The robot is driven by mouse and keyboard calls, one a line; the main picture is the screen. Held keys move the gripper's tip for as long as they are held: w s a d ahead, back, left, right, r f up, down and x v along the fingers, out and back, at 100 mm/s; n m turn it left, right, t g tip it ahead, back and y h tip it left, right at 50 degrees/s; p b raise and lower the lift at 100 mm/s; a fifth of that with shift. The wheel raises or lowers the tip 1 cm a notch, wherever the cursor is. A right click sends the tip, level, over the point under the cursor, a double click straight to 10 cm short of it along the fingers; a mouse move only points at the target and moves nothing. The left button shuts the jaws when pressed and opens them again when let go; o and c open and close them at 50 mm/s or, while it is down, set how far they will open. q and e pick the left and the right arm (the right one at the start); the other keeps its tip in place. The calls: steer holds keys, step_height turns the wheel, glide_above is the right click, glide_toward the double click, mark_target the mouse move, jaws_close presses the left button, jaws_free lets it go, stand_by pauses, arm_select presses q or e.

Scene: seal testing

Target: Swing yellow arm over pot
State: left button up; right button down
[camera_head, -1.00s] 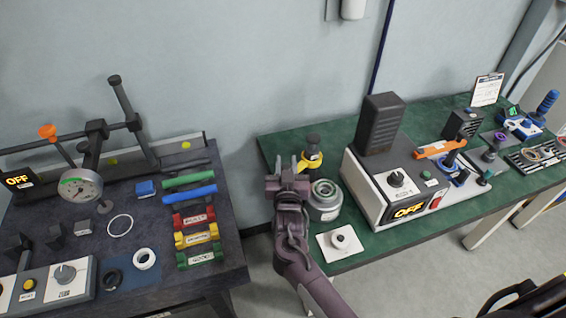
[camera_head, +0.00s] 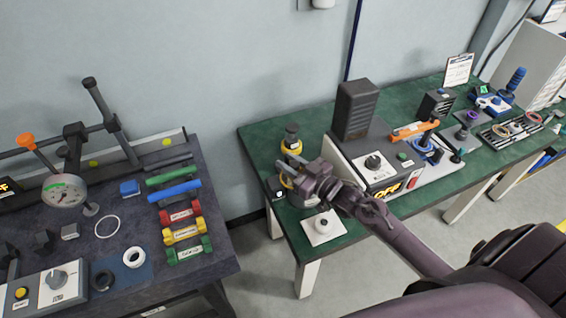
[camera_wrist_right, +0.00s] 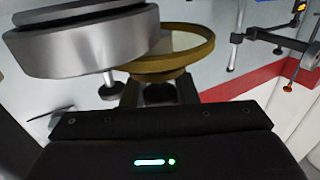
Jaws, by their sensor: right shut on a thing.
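The yellow arm (camera_head: 291,148) sits on a dark-topped post near the left end of the green table. A yellow part also shows left of my right gripper (camera_head: 300,178). In the right wrist view the arm shows as a dull yellow ring (camera_wrist_right: 202,50). The right gripper's jaws (camera_wrist_right: 160,95) are shut on the ring's near end. The silver pot (camera_wrist_right: 85,45) is at upper left in that view and overlaps the ring's left side; I cannot tell the gap between them. In the head view my gripper hides most of the pot. My left gripper is not in view.
A white plate with a knob (camera_head: 323,225) lies just in front of the gripper. A control box reading OFF (camera_head: 378,165) and a dark upright block (camera_head: 355,110) stand to the right. A dark bench (camera_head: 140,285) is at left, with open floor between.

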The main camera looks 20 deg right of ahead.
steer(key=shift+s+d+f+n+g+y, duration=0.1)
steer(key=shift+s+d+n+g+y, duration=0.15)
steer(key=shift+d+n+y, duration=0.35)
steer(key=shift+a, duration=0.1)
steer(key=c, duration=1.1)
jaws_free()
steer(key=shift+w, duration=0.1)
steer(key=shift+c, duration=0.2)
step_height(320, 180, up, 20)
steer(key=b, duration=0.2)
steer(key=shift+b, duration=0.35)
steer(key=shift+c, duration=0.5)
